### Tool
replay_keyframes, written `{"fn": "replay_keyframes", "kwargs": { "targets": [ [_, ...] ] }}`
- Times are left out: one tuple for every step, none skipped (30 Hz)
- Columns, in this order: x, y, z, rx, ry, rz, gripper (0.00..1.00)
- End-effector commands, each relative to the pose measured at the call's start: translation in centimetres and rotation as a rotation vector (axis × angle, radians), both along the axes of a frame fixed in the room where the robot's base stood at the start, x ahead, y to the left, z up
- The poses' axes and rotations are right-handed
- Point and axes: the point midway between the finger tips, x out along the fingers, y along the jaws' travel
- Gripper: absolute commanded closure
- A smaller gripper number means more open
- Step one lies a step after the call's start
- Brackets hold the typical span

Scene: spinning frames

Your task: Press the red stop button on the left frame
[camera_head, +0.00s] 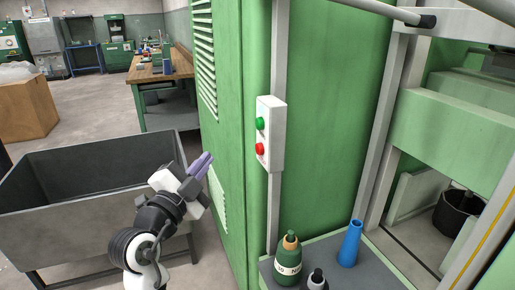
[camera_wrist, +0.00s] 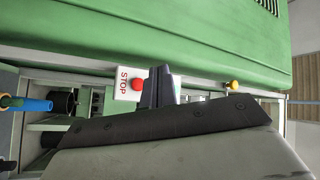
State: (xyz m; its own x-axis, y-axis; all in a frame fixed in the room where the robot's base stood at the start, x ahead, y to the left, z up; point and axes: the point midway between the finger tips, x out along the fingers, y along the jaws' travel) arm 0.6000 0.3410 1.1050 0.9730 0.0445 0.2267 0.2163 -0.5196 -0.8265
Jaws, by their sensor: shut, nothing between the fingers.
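In the head view a white control box (camera_head: 271,134) is fixed upright on the green frame (camera_head: 231,60). It carries a green button (camera_head: 260,123) above a red button (camera_head: 259,148). My gripper (camera_head: 205,161), with purple fingers, is shut and empty, left of the box and apart from it in the picture. In the wrist view a red button (camera_wrist: 137,84) sits beside a white plate marked STOP (camera_wrist: 123,83), just left of my dark fingers (camera_wrist: 160,72), which hide what is behind them. I cannot tell whether both views show the same red button.
A grey open bin (camera_head: 90,165) stands behind and left of my arm. A yellow knob (camera_wrist: 233,85) shows in the wrist view.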

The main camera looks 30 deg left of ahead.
Motion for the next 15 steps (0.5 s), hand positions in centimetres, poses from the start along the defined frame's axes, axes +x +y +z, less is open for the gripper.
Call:
{"fn": "replay_keyframes", "kwargs": {
  "targets": [
    [0.3, -0.3, 0.3, -0.002, 0.0, -0.002, 1.0],
    [0.5, -0.5, 0.3, -0.002, 0.001, -0.002, 1.0],
    [0.9, -0.8, 0.3, -0.002, 0.002, -0.003, 1.0],
    [1.1, -1.1, 0.4, -0.001, 0.002, -0.003, 1.0],
    [1.4, -1.4, 0.5, -0.003, 0.001, -0.003, 1.0],
    [1.9, -1.8, 0.5, -0.003, 0.002, -0.003, 1.0],
    [2.2, -2.1, 0.5, -0.003, 0.003, -0.004, 1.0],
    [2.6, -2.4, 0.5, -0.002, 0.002, -0.003, 1.0],
    [3.0, -2.8, 0.5, -0.003, 0.002, -0.003, 1.0],
    [3.3, -3.0, 0.5, -0.003, 0.003, -0.004, 1.0],
    [3.6, -3.3, 0.5, -0.003, 0.002, -0.002, 1.0],
    [4.0, -3.6, 0.5, -0.004, 0.002, -0.002, 1.0],
    [4.3, -3.9, 0.5, -0.003, 0.002, -0.003, 1.0],
    [4.6, -4.2, 0.1, -0.001, 0.001, -0.003, 1.0],
    [5.0, -4.5, 0.0, 0.001, 0.0, -0.004, 1.0]
  ]
}}
